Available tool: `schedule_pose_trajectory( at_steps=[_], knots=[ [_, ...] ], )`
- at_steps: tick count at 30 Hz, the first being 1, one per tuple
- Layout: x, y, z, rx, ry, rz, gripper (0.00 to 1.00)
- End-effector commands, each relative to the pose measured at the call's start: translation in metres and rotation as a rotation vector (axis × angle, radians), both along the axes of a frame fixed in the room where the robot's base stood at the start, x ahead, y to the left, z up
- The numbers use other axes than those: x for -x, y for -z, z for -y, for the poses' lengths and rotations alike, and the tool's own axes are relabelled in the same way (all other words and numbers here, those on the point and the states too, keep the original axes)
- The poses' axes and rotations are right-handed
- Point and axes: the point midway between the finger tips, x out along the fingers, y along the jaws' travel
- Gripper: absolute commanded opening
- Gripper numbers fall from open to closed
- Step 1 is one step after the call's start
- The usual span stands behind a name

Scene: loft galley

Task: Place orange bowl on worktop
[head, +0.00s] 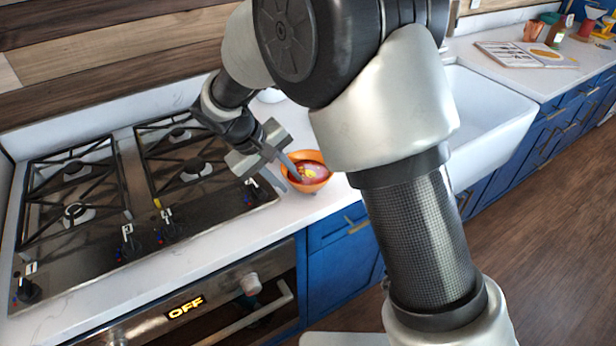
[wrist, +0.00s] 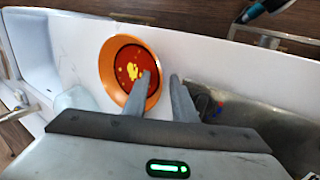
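The orange bowl (head: 318,182) stands on the white worktop (head: 283,217), right of the stove and near the front edge. It has a dark red inside with a yellow pattern. It also shows in the wrist view (wrist: 110,62). My gripper (head: 284,186) is at the bowl's left side, pointing down. In the wrist view my gripper (wrist: 161,76) has its fingers apart, one over the bowl's inside and the other just outside the rim. A gap shows between the outer finger and the rim. I cannot tell whether the inner finger touches the bowl.
A gas stove (head: 130,190) lies left of the bowl, above an oven (head: 215,310). A white sink (head: 490,115) is to the right, partly behind my arm. A pale, glassy item (wrist: 76,98) stands near the bowl. A board (head: 525,54) and several small items are at the far right.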

Motion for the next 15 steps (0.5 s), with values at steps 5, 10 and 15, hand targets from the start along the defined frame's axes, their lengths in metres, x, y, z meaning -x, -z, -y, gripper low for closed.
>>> schedule_pose_trajectory(
  at_steps=[5,10,15],
  knots=[
    [-0.0015,0.0052,0.0024,0.0,0.0,0.001,0.24],
    [-0.0015,0.0049,0.0023,0.0,0.0,0.001,0.18],
    [-0.0015,0.0048,0.0022,0.0,0.0,0.001,0.0]
  ],
)
